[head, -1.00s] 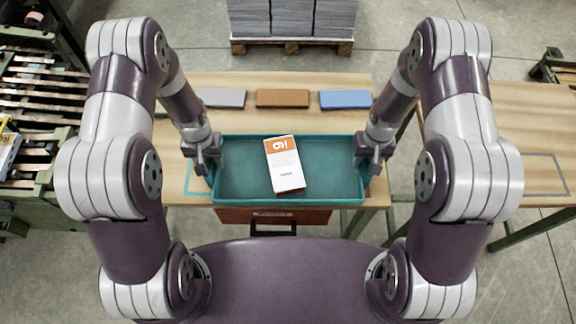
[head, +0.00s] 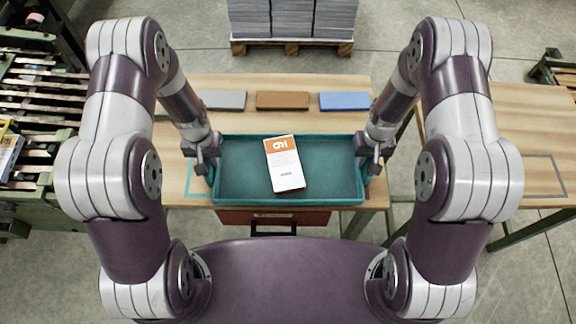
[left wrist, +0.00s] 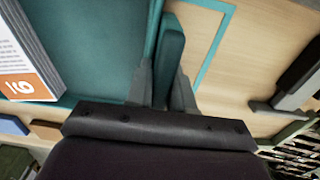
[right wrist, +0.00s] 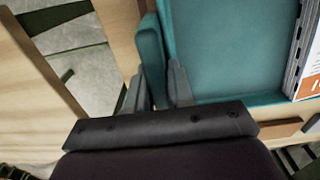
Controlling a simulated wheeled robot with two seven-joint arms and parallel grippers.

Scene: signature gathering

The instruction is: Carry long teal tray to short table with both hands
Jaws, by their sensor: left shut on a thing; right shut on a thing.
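The long teal tray (head: 235,180) is in front of me over the wooden table (head: 180,120), its long side running left to right. A white and orange booklet stack (head: 285,168) marked with a 9 or 6 lies inside it. My left gripper (head: 207,163) is shut on the tray's left end; the left wrist view shows its fingers (left wrist: 160,85) on both sides of the teal handle. My right gripper (head: 370,160) is shut on the right end, and its fingers (right wrist: 160,85) straddle the handle in the right wrist view. I cannot tell whether the tray touches the tabletop.
Grey (head: 222,99), brown (head: 282,99) and blue (head: 345,100) blocks lie behind the tray. A second wooden table (head: 535,120) stands at right across a gap. A roller conveyor (head: 35,110) is at left. A pallet of grey stacks (head: 292,20) stands behind.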

